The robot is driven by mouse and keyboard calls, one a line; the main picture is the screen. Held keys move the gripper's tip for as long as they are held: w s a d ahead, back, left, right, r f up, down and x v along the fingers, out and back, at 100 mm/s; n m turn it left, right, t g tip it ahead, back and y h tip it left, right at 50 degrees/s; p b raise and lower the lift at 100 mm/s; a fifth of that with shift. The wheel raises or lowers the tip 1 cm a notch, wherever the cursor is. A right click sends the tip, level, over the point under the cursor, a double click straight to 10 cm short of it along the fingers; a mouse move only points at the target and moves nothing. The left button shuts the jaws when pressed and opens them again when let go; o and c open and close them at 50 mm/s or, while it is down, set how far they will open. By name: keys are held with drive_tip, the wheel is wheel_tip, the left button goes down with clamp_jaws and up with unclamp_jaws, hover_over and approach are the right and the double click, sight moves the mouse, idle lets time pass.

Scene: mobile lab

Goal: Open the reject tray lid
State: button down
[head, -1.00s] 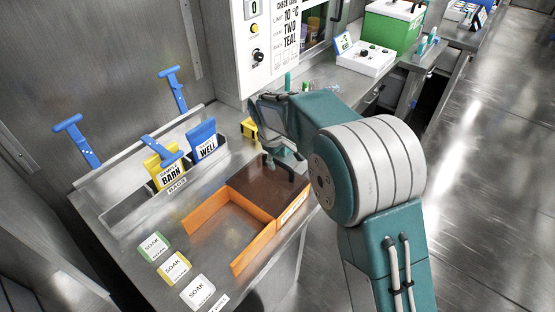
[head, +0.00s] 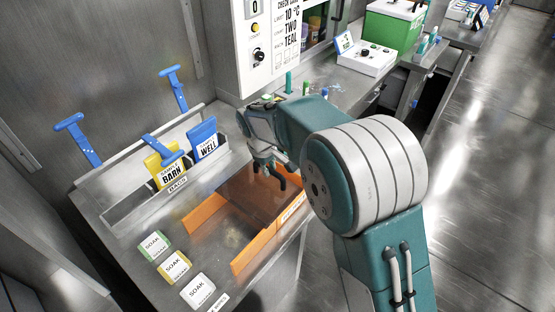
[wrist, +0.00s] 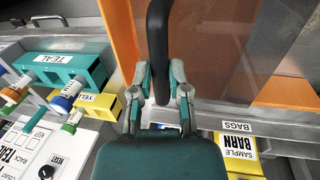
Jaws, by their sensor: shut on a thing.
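The orange reject tray (head: 206,213) sits on the steel counter. Its brown see-through lid (head: 245,196) is tilted up at the tray's back end, and the near part of the tray is open to view. The lid also shows in the wrist view (wrist: 235,45), beside an orange wall. My gripper (head: 268,168) is above the lid at its black handle (head: 281,182). In the wrist view my gripper (wrist: 160,85) has its fingers shut on the black handle (wrist: 160,45). My arm hides part of the tray's right side.
A steel rack with blue and yellow bag holders (head: 203,142) stands behind the tray. Soak blocks (head: 198,290) lie at the near left. A teal rack (wrist: 65,68) and a yellow rack (wrist: 95,102) with tubes show in the wrist view. A white panel (head: 265,45) rises behind my gripper.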

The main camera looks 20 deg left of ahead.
hover_over(246, 202)
drive_tip(key=s, duration=0.1)
drive_tip(key=shift+s+a, duration=0.15)
drive_tip(key=shift+a, duration=0.05)
drive_tip(key=c, duration=0.6)
unclamp_jaws()
wheel_tip(246, 202, up, 12)
drive_tip(key=s+a, duration=0.1)
drive_tip(key=s, duration=0.1)
drive_tip(key=shift+f, duration=0.2)
